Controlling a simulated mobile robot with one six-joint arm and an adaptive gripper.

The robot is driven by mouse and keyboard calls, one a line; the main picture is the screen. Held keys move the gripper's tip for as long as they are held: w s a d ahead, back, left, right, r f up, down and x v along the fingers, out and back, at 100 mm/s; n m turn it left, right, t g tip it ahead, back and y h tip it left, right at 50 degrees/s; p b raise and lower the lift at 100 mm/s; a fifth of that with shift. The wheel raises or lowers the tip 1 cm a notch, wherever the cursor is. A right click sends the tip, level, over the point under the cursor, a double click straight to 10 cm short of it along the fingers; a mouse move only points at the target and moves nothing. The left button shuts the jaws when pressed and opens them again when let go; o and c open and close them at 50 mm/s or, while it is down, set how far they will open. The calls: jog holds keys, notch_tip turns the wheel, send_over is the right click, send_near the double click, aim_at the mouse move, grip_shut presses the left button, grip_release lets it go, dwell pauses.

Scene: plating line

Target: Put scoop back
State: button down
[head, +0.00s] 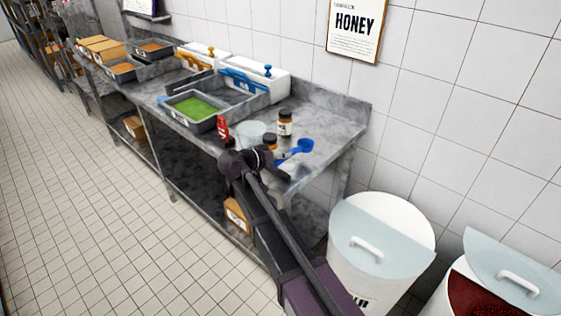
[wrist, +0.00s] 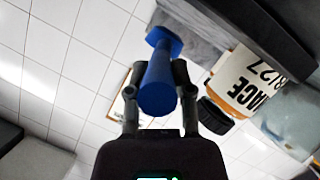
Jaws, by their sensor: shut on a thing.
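The blue scoop (head: 303,146) is held above the right end of the steel table, its cup towards the wall side. In the wrist view the blue handle (wrist: 157,85) runs between the two dark fingers. My gripper (head: 281,159) is shut on the scoop handle, and its fingers (wrist: 158,92) press on both sides of it. Whether the scoop touches the table is not clear.
Brown jars (head: 285,124) (head: 269,142), a clear tub (head: 250,133) and a red item (head: 223,130) stand close by. A green-filled tray (head: 209,123) and white bins (head: 281,86) lie farther left. A lidded white barrel (head: 374,270) stands right of the table.

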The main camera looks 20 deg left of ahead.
jog(key=shift+w+a, duration=0.5)
jog(key=shift+w, duration=0.15)
jog(key=shift+w+a, duration=0.2)
jog(key=shift+a, duration=0.05)
jog(key=shift+w+a+f+b, duration=0.2)
jog(key=shift+w+f+b, duration=0.1)
jog(key=shift+f+b, duration=1.55)
jog(key=shift+f, duration=0.05)
jog(key=shift+f, duration=0.15)
jog(key=c, duration=0.8)
grip_release()
jog(key=shift+r, duration=0.25)
